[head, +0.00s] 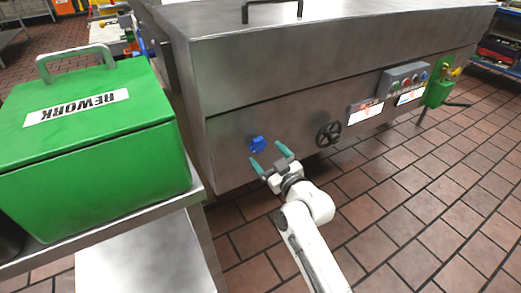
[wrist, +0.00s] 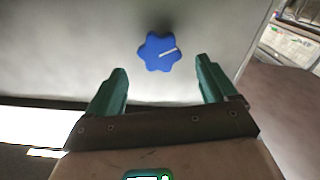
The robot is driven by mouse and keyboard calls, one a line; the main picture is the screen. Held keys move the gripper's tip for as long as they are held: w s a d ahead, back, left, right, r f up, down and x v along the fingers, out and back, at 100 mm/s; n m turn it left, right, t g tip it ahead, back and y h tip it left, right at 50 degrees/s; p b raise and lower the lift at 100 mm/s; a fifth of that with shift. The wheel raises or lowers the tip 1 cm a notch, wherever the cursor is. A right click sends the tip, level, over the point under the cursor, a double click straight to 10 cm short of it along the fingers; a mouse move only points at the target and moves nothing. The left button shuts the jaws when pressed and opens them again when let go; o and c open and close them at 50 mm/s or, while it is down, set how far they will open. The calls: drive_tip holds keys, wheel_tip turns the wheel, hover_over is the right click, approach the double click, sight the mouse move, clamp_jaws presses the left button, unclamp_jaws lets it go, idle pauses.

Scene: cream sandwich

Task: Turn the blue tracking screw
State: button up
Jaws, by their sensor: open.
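The blue tracking screw (head: 257,144) is a lobed knob on the front face of the grey metal machine (head: 240,160), near its left end. In the wrist view the knob (wrist: 159,52) shows a white line pointing to the right and slightly up. My gripper (head: 270,158) has green fingers and is just in front of the knob, a little below it in the head view. In the wrist view the gripper (wrist: 160,82) is open and empty. The knob appears beyond the fingertips, between their lines, and apart from them.
A green REWORK bin (head: 90,150) stands on a metal table (head: 200,225) at left. A dark handwheel (head: 328,134), labels and a button box (head: 405,78) sit on the machine front to the right. The tiled floor (head: 400,220) in front is clear.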

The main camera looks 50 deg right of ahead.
sight(261, 147)
drive_tip(key=shift+b+x, duration=0.35)
drive_tip(key=shift+x, duration=2)
drive_tip(key=shift+c, duration=0.4)
drive_tip(key=c, duration=1)
drive_tip(key=shift+m, duration=0.4)
drive_tip(key=m+p, duration=0.3)
drive_tip(key=m, duration=0.1)
drive_tip(key=shift+d+r+m, duration=0.1)
drive_tip(key=shift+r+m, duration=0.05)
drive_tip(key=shift+m, duration=0.25)
drive_tip(key=m+p, duration=0.2)
drive_tip(key=m, duration=0.4)
drive_tip(key=m+p, duration=0.1)
drive_tip(key=m, duration=0.2)
drive_tip(key=m+p, duration=0.1)
drive_tip(key=m, duration=0.2)
drive_tip(key=shift+s+d+f+m, duration=0.1)
drive_tip(key=shift+d+f+m, duration=0.1)
drive_tip(key=shift+m, duration=0.1)
drive_tip(key=m+p, duration=0.1)
drive_tip(key=m, duration=0.4)
drive_tip(key=shift+f+m+p, duration=0.2)
drive_tip(key=shift+m+p, duration=0.1)
drive_tip(key=shift+p, duration=0.05)
